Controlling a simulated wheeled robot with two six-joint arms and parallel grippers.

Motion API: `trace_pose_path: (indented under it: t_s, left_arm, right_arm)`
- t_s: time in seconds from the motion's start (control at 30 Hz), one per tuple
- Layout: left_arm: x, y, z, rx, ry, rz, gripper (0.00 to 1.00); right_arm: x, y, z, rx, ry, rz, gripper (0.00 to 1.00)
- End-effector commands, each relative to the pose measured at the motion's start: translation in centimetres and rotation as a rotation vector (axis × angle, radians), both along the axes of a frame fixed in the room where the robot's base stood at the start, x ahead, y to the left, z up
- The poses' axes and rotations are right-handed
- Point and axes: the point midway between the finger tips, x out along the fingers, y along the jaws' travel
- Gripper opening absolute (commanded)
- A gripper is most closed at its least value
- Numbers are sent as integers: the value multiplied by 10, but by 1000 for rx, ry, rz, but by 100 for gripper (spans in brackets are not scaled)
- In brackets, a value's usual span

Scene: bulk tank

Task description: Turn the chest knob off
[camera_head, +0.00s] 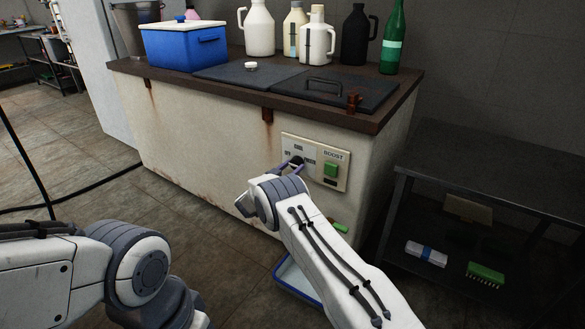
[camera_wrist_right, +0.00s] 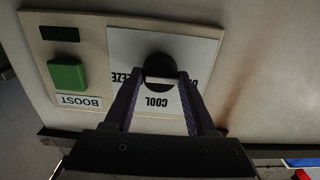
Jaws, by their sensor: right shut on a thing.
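The dark round chest knob (camera_head: 297,161) sits on a pale control panel (camera_head: 343,172) on the chest's front (camera_head: 205,118). In the right wrist view the knob (camera_wrist_right: 158,66) shows upside down on a white plate lettered COOL and FREEZE, with another label partly hidden. A pale bar crosses the knob's lower part; I cannot tell for sure where it points. My right gripper (camera_wrist_right: 161,84) is shut on the knob, one finger on each side. In the head view my right arm partly hides the panel. My left arm is at lower left, its gripper out of view.
A green BOOST button (camera_head: 331,170) is right beside the knob. Jugs, a green bottle (camera_head: 392,40) and a blue cooler (camera_head: 184,48) stand on the chest top. A dark table (camera_head: 490,165) stands at right. A blue-rimmed tray (camera_head: 292,279) lies on the floor below.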

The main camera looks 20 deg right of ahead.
Motion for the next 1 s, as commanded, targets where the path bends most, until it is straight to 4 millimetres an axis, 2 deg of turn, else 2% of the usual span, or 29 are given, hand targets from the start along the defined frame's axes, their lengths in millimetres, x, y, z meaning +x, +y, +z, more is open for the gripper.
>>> trace_pose_path:
  t_s: [0.03,0.07,0.1,0.47,0.57,0.8,1.0]
  left_arm:
    - [0,0,0,0,0,0,50]
    - [0,0,0,0,0,0,50]
    - [0,0,0,0,0,0,50]
    - [0,0,3,0,0,0,50]
    - [0,0,9,0,0,0,50]
    - [0,0,27,0,0,0,50]
    - [0,0,34,0,0,0,50]
  right_arm:
    - [2,5,1,-2,1,14,68]
    - [2,5,1,-1,0,14,79]
    - [2,5,1,-1,0,12,86]
    - [-2,4,1,-1,1,4,86]
    - [-8,13,3,0,1,5,86]
    - [-37,51,4,0,2,8,86]
    - [-56,75,2,-1,1,6,86]
